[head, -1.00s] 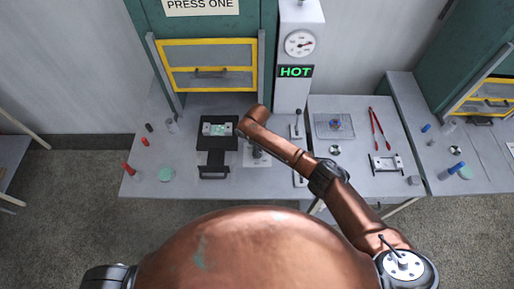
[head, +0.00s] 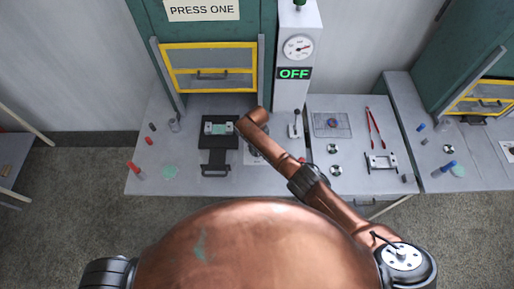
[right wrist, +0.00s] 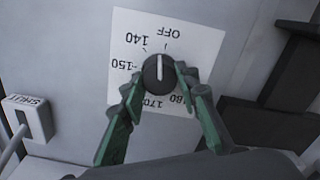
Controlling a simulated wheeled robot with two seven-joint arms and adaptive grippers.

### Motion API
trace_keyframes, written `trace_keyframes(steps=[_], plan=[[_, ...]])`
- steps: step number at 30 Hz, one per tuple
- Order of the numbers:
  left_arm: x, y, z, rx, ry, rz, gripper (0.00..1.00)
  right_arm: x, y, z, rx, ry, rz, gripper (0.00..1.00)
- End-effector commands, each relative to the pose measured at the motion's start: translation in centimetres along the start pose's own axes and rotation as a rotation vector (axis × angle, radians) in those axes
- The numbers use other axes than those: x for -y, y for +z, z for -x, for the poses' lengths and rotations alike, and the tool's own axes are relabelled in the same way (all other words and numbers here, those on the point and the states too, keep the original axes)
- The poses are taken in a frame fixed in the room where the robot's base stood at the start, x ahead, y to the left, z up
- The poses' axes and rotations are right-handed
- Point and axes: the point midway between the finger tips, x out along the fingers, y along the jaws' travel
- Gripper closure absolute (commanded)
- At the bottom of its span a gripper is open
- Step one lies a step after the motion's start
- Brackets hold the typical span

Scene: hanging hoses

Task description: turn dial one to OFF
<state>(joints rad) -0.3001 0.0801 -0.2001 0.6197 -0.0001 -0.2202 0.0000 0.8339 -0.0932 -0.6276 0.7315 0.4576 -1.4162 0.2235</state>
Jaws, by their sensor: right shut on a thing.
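Dial one (right wrist: 158,72) is a round black knob with a white pointer line on a white plate (right wrist: 205,45). The plate carries OFF, 140, 150, 170 and 180, upside down in the right wrist view. The pointer line stands nearly upright in the picture, its upper end towards the OFF mark. My right gripper (right wrist: 156,80) has green fingers shut on the knob from both sides. In the head view my right arm mostly hides the dial. The lit display (head: 294,73) on the column reads OFF. My left gripper is not in view.
A black press-like device (head: 218,148) stands left of the dial plate. A lever (head: 295,125) stands at the column's foot. Red tongs (head: 375,128) and a wire mat (head: 332,124) lie to the right. A gauge (head: 298,48) sits above the display.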

Motion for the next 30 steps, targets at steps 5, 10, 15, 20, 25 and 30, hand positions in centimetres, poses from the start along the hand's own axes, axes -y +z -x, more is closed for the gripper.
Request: trace_keyframes(steps=[5, 10, 15, 20, 25, 30], plan=[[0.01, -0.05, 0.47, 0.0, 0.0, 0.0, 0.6, 0.12, -0.03, 0.09, 0.0, -0.002, -0.108, 0.95], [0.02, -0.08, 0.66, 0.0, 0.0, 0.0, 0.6, 0.05, -0.05, 0.07, -0.001, -0.001, -0.176, 0.95], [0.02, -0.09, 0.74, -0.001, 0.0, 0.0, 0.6, 0.02, -0.04, 0.05, -0.001, 0.0, -0.211, 0.95], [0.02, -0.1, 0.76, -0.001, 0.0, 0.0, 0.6, 0.01, -0.05, 0.04, -0.001, 0.0, -0.222, 0.95], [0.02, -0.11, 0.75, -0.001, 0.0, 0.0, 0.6, 0.0, -0.06, 0.04, -0.001, 0.0, -0.224, 0.95], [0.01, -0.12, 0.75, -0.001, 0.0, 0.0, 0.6, 0.0, -0.07, 0.05, -0.002, -0.001, -0.223, 0.69]])
